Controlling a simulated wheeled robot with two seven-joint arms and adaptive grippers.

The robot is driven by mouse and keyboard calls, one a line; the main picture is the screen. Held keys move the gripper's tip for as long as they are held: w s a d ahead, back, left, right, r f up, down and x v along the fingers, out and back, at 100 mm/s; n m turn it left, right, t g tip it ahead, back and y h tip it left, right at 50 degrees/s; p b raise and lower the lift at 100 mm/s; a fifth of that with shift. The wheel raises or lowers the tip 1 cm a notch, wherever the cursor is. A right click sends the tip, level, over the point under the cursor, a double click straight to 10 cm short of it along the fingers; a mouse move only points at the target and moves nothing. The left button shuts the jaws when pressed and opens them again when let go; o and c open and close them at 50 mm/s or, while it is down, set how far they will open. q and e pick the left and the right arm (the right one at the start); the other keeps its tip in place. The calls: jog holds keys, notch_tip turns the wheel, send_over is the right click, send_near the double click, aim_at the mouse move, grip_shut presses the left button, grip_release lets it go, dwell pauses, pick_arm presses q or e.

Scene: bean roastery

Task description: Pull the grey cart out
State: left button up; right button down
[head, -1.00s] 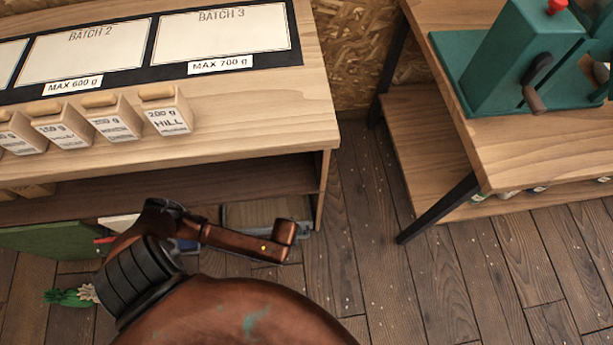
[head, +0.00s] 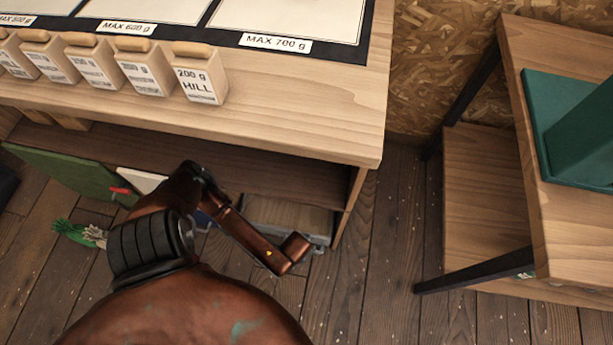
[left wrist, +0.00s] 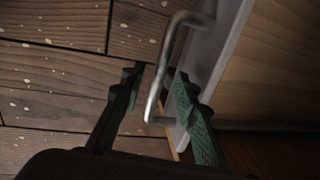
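The grey cart (head: 290,214) sits low under the right end of the bench, with a wood-coloured deck and grey edge; my arm covers part of it in the head view. In the left wrist view its grey rim (left wrist: 213,48) and a bent metal handle (left wrist: 168,68) are close. My left gripper (left wrist: 157,78) is open, its green-padded fingers on either side of the handle's lower part. Contact between fingers and handle cannot be told. My left gripper is not visible in the head view. My right gripper is in neither view.
The wooden bench (head: 290,110) overhangs the cart and carries several labelled blocks (head: 200,78). A green panel (head: 70,170) leans at left, near a small green-and-white item (head: 78,233). A second table (head: 575,228) stands right. Plank floor (head: 375,250) between them is clear.

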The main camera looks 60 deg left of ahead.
pick_arm(q)
jog(key=shift+f, duration=0.25)
grip_shut()
dwell(0.3)
